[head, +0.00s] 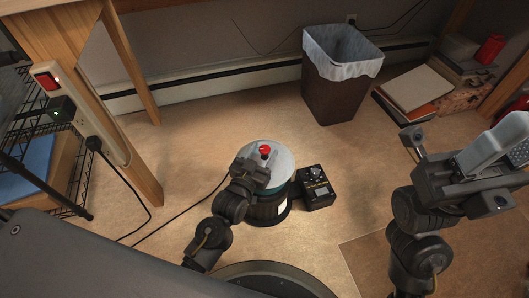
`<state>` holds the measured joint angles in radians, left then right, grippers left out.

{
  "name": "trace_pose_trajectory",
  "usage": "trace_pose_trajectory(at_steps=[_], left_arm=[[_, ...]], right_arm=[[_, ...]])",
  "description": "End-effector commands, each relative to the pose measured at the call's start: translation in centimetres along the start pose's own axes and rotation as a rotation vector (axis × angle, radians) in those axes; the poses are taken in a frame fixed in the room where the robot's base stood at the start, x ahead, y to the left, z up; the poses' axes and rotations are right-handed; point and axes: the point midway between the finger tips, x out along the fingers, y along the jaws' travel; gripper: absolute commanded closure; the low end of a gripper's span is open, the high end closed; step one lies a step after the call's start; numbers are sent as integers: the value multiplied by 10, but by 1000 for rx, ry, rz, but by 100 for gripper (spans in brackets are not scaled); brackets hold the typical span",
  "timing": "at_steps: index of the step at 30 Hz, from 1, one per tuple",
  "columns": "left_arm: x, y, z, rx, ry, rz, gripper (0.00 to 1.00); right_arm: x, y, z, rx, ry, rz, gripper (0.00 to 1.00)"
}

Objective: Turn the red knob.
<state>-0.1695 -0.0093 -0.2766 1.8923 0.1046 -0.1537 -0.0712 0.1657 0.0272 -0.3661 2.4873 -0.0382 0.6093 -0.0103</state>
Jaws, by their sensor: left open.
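A small red knob (264,150) sits on the pale top of a round drum-like stand (286,160) on the floor, in the middle of the head view. My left gripper (256,167) is over the near part of that top, just below the knob in the picture. It is open; whether its fingers touch the knob cannot be made out. The gripper hides part of the top and the stand's near left side. My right gripper (460,172) is at the right, well away from the knob, and its jaw state is unclear.
A black box with a dial (316,187) stands close right of the stand. A dark cable runs from the stand to a power strip (75,110) at left. A lined bin (337,95) stands behind. Books (415,88) lie at back right. Floor between is open.

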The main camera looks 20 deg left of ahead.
Motion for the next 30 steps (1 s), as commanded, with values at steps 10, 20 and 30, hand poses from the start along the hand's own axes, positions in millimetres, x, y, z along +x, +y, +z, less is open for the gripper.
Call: trace_pose_trajectory(at_steps=[10, 20, 30], left_arm=[[17, 0, 0, 0, -1, 1, 46], [16, 0, 0, 0, -1, 1, 70], [16, 0, -1, 1, -1, 10, 91]], right_arm=[[3, -4, -1, 12, 20, -10, 64], [3, -4, -1, 11, 19, -10, 64], [5, -4, -1, 11, 21, -10, 64]])
